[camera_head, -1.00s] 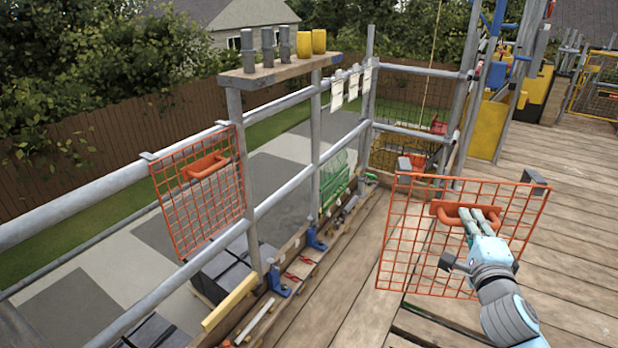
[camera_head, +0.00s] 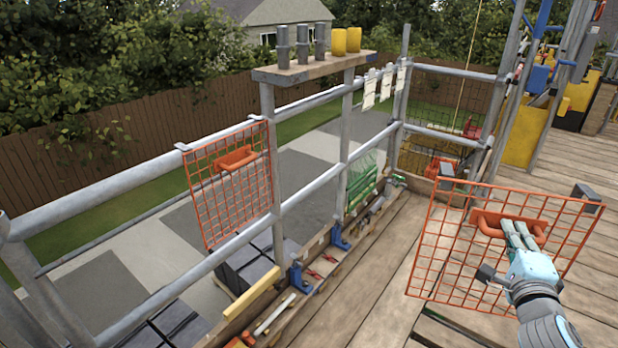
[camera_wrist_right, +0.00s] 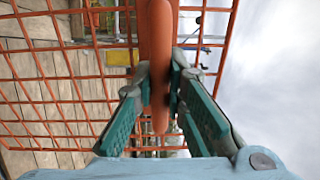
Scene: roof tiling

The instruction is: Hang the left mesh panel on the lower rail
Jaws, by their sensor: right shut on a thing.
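My right gripper (camera_head: 515,228) is shut on the handle (camera_head: 497,228) of an orange mesh panel (camera_head: 445,262). It holds the panel tilted above the wooden deck, apart from the rails. Two dark hooks show at its top corners. In the right wrist view the fingers (camera_wrist_right: 160,88) press on both sides of the orange handle bar (camera_wrist_right: 157,40), with the mesh (camera_wrist_right: 60,85) behind. Another orange mesh panel (camera_head: 205,195) hangs by hooks from the upper rail (camera_head: 110,183) at left; its bottom edge is near the lower rail (camera_head: 185,286). My left gripper is out of view.
A wooden shelf (camera_head: 305,72) on the posts carries grey and yellow cylinders. A ledge along the deck edge holds blue brackets (camera_head: 338,238), a yellow bar (camera_head: 250,293) and small tools. Open deck (camera_head: 385,270) lies between the ledge and the held panel.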

